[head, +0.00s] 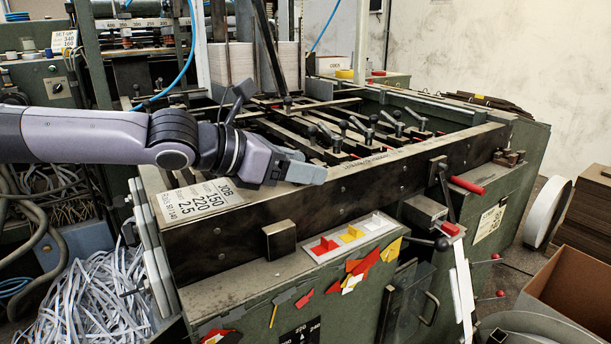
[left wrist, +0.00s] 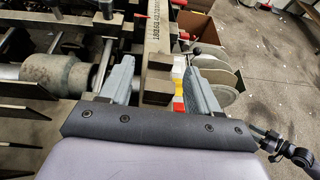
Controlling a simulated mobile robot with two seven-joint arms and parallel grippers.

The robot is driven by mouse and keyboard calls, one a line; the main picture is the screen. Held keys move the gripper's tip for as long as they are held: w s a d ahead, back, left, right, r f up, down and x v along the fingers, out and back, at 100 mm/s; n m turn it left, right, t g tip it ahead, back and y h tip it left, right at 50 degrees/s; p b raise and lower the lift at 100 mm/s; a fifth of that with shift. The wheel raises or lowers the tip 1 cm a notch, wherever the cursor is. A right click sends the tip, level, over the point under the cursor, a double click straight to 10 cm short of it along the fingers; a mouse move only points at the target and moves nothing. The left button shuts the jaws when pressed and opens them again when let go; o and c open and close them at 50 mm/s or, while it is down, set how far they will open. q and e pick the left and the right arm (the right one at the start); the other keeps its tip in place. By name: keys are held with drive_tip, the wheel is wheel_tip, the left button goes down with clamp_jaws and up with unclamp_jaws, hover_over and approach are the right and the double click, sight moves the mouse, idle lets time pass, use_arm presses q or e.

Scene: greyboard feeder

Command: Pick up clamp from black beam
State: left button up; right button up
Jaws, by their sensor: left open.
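The black beam (head: 340,195) runs from the left front to the right back along the machine. A dark block-shaped piece (head: 280,240) sits on its front face; I cannot tell surely whether this is the clamp. Another clamp-like piece (head: 438,172) with a dark lever stands farther right on the beam. My left gripper (head: 308,166) is open and points right, at the beam's left part. In the left wrist view a brownish block (left wrist: 157,82) shows between the open fingers (left wrist: 162,80), with no visible contact. My right gripper is not in view.
A white tray (head: 350,238) with red and yellow pieces lies in front of the beam. A job plate (head: 199,200) lies under the left forearm. Several black levers (head: 370,130) stand behind the beam. A cardboard box (head: 570,290) stands at the right.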

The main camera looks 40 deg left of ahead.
use_arm(q)
clamp_jaws()
drive_tip(key=shift+r, duration=0.15)
